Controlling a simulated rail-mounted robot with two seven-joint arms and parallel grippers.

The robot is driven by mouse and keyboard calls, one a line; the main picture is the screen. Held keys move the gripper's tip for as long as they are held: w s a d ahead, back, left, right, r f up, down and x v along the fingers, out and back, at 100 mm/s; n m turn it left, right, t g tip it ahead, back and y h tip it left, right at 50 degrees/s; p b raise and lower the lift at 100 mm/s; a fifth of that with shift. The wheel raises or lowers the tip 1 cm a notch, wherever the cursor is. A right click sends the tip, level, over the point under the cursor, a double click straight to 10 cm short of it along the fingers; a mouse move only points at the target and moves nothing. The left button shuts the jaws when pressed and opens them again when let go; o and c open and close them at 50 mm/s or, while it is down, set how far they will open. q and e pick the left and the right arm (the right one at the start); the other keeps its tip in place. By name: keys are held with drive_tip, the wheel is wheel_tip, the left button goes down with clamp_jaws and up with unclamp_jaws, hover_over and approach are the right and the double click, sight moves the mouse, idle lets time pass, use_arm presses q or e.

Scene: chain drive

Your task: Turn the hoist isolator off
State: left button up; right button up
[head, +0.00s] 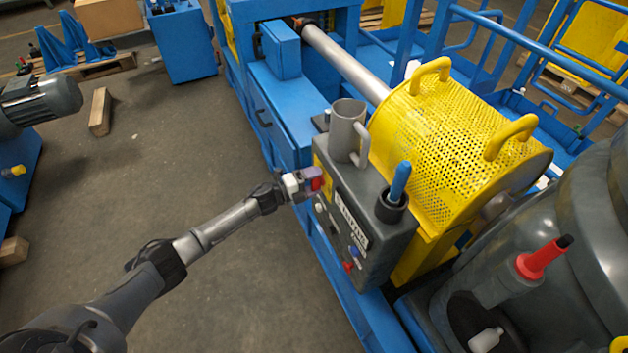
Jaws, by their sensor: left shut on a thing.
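A dark grey control box (372,238) stands on the blue machine frame, with a white label and several small buttons on its face. At the upper left of that face, a red knob (316,184), apparently the hoist isolator, shows with a bit of yellow beside it. My left gripper (312,182) reaches in from the left and is shut on the red knob. The fingers hide much of the knob, so I cannot tell its turned position. My right gripper is not in view.
A grey mug (346,125) and a dark holder (391,207) with a blue-handled tool stand on the box top. A perforated yellow guard (445,120) is close behind. A red-handled part (540,258) is at right. Open floor (190,140) lies left.

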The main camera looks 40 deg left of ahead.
use_arm(q)
drive_tip(key=o, duration=0.9)
drive_tip(key=shift+p+v, duration=1.55)
drive_tip(key=shift+v, duration=5.35)
